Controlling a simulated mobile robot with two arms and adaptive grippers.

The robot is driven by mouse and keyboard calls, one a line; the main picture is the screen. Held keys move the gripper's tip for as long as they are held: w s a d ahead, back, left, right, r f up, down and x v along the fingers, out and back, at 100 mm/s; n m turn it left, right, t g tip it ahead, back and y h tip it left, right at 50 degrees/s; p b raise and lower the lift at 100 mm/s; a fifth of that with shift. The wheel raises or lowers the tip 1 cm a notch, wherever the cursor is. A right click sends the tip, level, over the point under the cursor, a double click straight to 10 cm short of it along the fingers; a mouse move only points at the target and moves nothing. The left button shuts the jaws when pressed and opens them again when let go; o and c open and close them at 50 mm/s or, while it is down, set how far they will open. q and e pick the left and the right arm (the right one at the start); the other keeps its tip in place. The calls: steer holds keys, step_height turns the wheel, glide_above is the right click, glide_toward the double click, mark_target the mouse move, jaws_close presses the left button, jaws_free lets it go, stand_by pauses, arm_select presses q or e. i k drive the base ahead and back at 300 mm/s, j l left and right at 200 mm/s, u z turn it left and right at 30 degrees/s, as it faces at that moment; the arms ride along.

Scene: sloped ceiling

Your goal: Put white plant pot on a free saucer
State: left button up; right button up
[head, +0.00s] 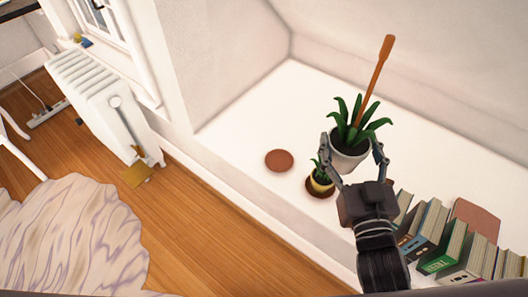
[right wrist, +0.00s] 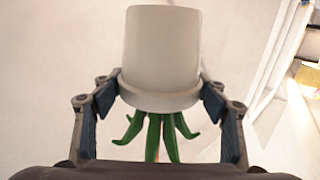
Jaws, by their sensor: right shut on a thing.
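The white plant pot (head: 349,160) holds a green leafy plant with an orange-brown stick in it. My right gripper (head: 352,146) is shut on the pot, with one finger on each side. The pot is held above the white ledge; the exact gap cannot be told. In the right wrist view the white pot (right wrist: 163,50) sits between the fingers, with leaves below it in the picture. A round terracotta saucer (head: 279,160) lies empty on the ledge, left of the pot. My left gripper is not in view.
Several books (head: 432,232) stand on the ledge at the right, beside a flat reddish-brown thing (head: 476,218). A white radiator (head: 100,95) stands at the left. The ledge (head: 270,105) is clear around and behind the empty saucer.

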mark_target(279, 163)
steer(key=i+j, duration=0.1)
steer(key=j, duration=0.3)
steer(key=i+j+z, duration=0.1)
steer(key=j, duration=0.25)
steer(key=i+j, duration=0.15)
steer(key=j, duration=0.25)
steer(key=i+j+z, duration=0.1)
steer(key=j, duration=0.3)
steer(key=i+j, duration=0.1)
steer(key=j, duration=0.3)
